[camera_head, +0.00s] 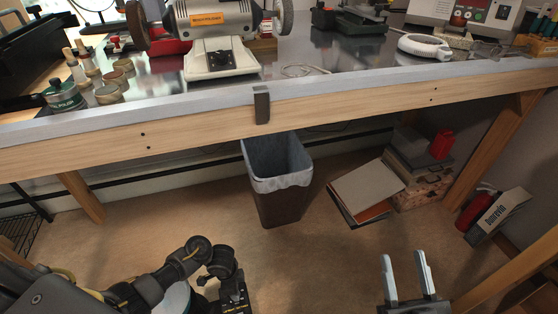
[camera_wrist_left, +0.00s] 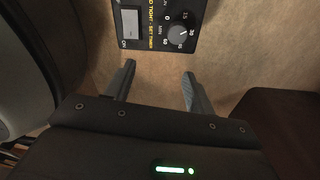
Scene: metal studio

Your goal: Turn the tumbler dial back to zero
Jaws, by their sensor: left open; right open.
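The tumbler's dark control panel (camera_wrist_left: 150,22) is at the top of the left wrist view, with a switch and yellow and white lettering. Its round dark dial (camera_wrist_left: 179,36) sits among printed numbers. The dial's light mark points right and slightly up, off the 0. My left gripper (camera_wrist_left: 158,85) is open and empty, with its two fingers apart and the panel beyond them. My right gripper (camera_head: 404,270) is open and empty at bottom right.
A metal-topped workbench (camera_head: 330,110) crosses the view, with a bench grinder (camera_head: 215,25) and several small tools on it. A waste bin (camera_head: 278,190) stands below, with boxes (camera_head: 420,170) and a red extinguisher (camera_head: 474,210) to the right.

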